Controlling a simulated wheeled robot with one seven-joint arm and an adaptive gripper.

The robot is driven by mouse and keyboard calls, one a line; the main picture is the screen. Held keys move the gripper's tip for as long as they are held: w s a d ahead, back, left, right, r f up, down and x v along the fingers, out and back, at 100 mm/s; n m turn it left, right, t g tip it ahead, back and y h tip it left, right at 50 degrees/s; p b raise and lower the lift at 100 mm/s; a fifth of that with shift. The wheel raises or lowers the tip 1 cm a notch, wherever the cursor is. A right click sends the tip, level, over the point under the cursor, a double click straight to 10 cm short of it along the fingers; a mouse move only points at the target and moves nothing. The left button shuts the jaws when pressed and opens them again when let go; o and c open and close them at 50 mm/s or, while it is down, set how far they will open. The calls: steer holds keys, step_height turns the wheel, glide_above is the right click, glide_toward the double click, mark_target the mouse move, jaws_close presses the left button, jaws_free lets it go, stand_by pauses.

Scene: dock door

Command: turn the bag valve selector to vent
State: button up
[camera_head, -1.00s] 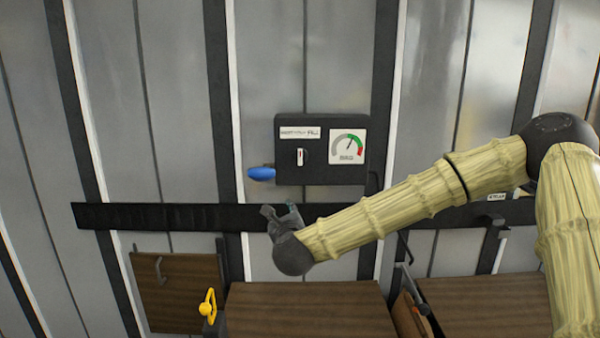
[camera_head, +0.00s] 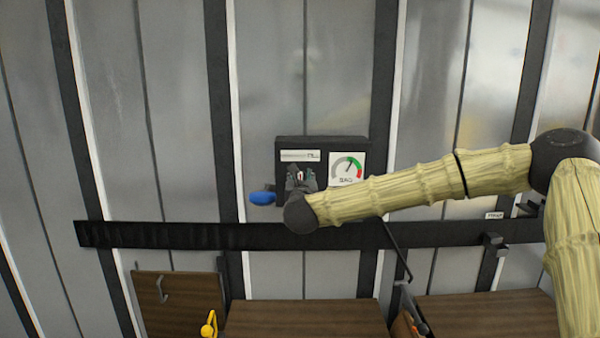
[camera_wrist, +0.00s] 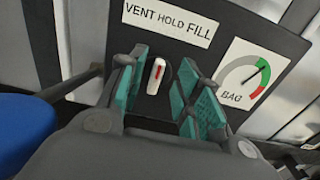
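The bag valve selector (camera_wrist: 156,76) is a white knob with a red mark on a dark control box (camera_head: 338,142). In the wrist view it stands nearly upright, leaning slightly right at the top, below a label (camera_wrist: 168,20) reading VENT HOLD FILL. My gripper (camera_wrist: 165,88) is open, its teal-padded fingers on either side of the knob with gaps showing; I cannot tell how deep they reach. In the head view my gripper (camera_head: 300,178) covers the lower left of the box, and the knob (camera_head: 300,175) shows only in part between the fingers.
A gauge marked BAG (camera_head: 346,168) is right of the selector; its needle points up and right, near the green band. A blue handle (camera_head: 262,198) sticks out left of the box. A black rail (camera_head: 160,235) runs below. A yellow hook (camera_head: 209,324) is lower left.

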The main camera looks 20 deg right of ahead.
steer(key=shift+p+x, duration=0.4)
steer(key=shift+x, duration=0.95)
jaws_close()
